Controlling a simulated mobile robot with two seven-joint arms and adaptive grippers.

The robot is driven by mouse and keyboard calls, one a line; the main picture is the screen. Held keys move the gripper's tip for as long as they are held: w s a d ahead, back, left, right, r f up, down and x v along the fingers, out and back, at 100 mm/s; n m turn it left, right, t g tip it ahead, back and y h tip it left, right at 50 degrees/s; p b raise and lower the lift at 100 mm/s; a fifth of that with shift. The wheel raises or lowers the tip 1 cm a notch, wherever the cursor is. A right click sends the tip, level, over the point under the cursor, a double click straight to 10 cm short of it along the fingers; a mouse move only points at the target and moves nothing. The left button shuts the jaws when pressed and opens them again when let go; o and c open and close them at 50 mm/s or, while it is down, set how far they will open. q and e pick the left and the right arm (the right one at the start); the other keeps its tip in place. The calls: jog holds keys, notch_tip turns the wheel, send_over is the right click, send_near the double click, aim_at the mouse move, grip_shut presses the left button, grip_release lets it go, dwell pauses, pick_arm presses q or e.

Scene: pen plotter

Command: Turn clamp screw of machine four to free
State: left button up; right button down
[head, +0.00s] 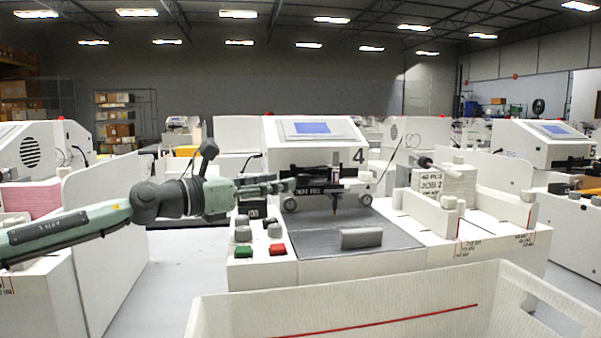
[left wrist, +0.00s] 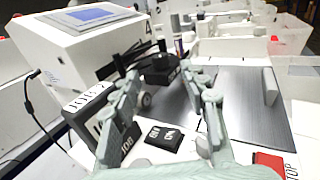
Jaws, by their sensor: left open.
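Machine four (head: 310,133) stands in the middle of the head view, with a screen on top and a "4" on its front. Its black carriage carries a label (head: 314,191) reading "TIGHT FREE" and an upright pen (head: 336,190). My left gripper (head: 287,185) reaches in from the left, level with the carriage and just left of the label. In the left wrist view my open fingers (left wrist: 160,76) point at a black round part (left wrist: 160,67) on the carriage, perhaps the clamp screw. I cannot tell whether they touch it. The screw's pointer is not readable.
A grey plate (head: 380,255) with a grey bar (head: 361,238) lies below the carriage. Green (head: 243,251) and red (head: 277,249) buttons sit at the machine's front left. A white bin (head: 350,310) stands in front.

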aim_at(299, 177)
pick_arm(q)
jog(key=shift+w+d, duration=0.1)
jog(key=shift+w, duration=0.15)
jog(key=shift+w+d+r, duration=0.15)
jog(key=shift+d, duration=0.15)
jog(key=x, duration=0.5)
jog(key=shift+d+p, duration=0.15)
jog(key=shift+p, duration=0.25)
jog(key=shift+w+d, duration=0.5)
jog(key=shift+d, duration=0.05)
pick_arm(e)
jog(key=shift+s+d+f, duration=0.15)
jog(key=shift+s+f, duration=0.35)
jog(key=shift+f, duration=0.3)
jog(key=shift+s+d+f, duration=0.15)
jog(key=shift+s+f, duration=0.3)
jog(key=shift+f, duration=0.3)
pick_arm(q)
jog(key=shift+c, duration=0.6)
grip_shut()
